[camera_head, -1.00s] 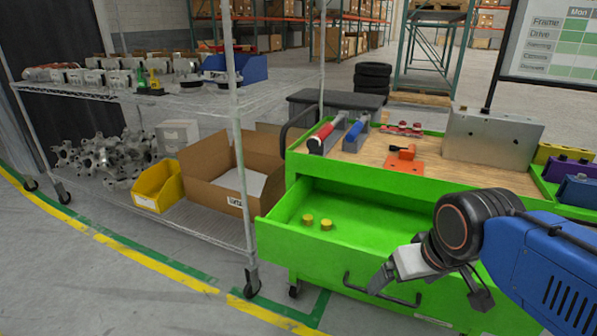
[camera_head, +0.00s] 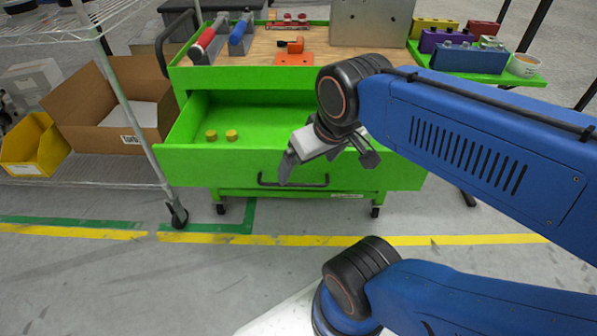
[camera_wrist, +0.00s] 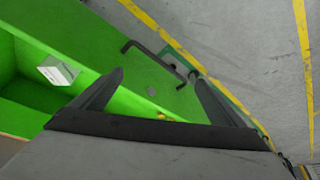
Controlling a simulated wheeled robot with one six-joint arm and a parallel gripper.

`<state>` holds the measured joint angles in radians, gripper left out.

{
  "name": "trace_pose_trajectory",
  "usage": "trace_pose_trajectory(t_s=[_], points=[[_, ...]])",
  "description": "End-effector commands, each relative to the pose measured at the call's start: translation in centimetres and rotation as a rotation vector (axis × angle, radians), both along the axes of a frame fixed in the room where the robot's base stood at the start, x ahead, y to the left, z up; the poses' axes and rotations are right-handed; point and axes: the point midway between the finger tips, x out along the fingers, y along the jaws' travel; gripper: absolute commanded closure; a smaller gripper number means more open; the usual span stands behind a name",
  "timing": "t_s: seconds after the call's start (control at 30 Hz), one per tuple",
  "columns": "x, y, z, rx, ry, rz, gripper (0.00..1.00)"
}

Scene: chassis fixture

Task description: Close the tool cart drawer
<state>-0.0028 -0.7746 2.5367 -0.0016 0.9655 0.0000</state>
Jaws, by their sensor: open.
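The green tool cart drawer (camera_head: 185,160) is pulled out from the cart (camera_head: 350,72), with its open top showing. Two small yellow round pieces (camera_head: 221,135) lie in it. A dark bar handle (camera_head: 265,181) is on its front panel. My gripper (camera_head: 327,163) is open and empty in front of the drawer's front, near the handle. In the wrist view, the open fingers (camera_wrist: 157,76) point toward the green front panel, with the handle (camera_wrist: 150,52) beyond their tips. I cannot tell whether a finger touches the panel. My arm hides the drawer's right part.
A wire shelf with a cardboard box (camera_head: 110,105) and a yellow bin (camera_head: 35,145) stands close on the left. Tools and a grey metal box (camera_head: 370,22) rest on the cart top. A side tray (camera_head: 470,60) holds coloured blocks. Floor in front is clear, with yellow tape (camera_head: 280,239).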

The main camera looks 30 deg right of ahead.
Motion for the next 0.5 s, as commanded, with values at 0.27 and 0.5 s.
trace_pose_trajectory(t_s=[0.27, 0.5], points=[[0.0, 0.0, 0.0, -0.001, 0.001, 0.003, 0.72], [2.2, 1.2, 1.3, -0.091, 0.037, 0.218, 1.00]])
